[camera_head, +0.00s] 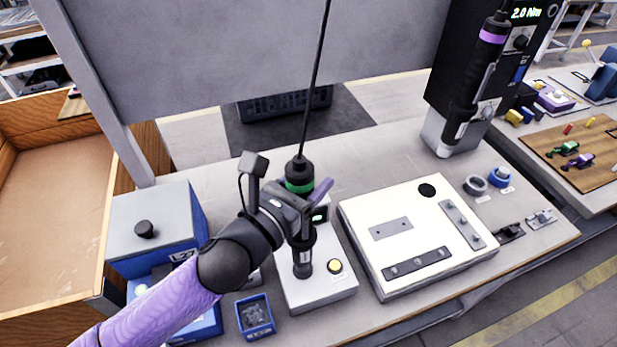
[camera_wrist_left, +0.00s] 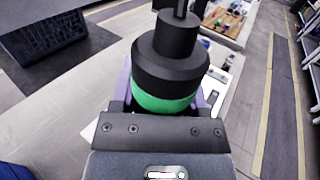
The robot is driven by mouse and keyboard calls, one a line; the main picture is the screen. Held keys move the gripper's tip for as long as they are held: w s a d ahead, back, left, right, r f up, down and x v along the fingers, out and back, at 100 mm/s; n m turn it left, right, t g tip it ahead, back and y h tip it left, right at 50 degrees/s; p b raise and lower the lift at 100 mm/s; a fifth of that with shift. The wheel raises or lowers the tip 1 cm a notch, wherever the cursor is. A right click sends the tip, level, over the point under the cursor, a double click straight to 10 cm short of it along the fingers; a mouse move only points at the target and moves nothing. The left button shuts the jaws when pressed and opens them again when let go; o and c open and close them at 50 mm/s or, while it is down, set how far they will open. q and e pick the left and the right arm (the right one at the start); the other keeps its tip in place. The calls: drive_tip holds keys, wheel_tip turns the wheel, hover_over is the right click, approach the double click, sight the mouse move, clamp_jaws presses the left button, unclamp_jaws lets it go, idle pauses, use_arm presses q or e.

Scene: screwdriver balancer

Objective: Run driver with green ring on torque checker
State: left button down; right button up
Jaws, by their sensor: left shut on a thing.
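The driver with the green ring (camera_head: 300,187) hangs upright on a dark cable in the head view, and its green ring fills the middle of the left wrist view (camera_wrist_left: 165,100). My left gripper (camera_head: 312,207) is shut around the driver's body below the ring. The driver's lower end is over the torque checker (camera_head: 320,285), a pale box with a yellow button and a small display partly hidden behind the driver. I cannot tell whether the tip touches the checker. My right gripper is not in view.
A second driver with a purple ring (camera_head: 480,70) hangs at the right, before a dark panel reading 2.0 Nm. A white fixture plate (camera_head: 370,215) lies right of the checker. A blue bin (camera_head: 255,315) and a blue-grey box (camera_head: 150,220) stand left.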

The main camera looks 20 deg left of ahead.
sight(294, 166)
use_arm(q)
drive_tip(key=shift+s+f, duration=0.1)
drive_tip(key=shift+f, duration=0.35)
idle(0.8)
wheel_tip(294, 166, up, 6)
drive_tip(key=p, duration=0.6)
drive_tip(key=shift+r, duration=0.15)
drive_tip(key=shift+w+a, duration=0.1)
drive_tip(key=shift+w, duration=0.1)
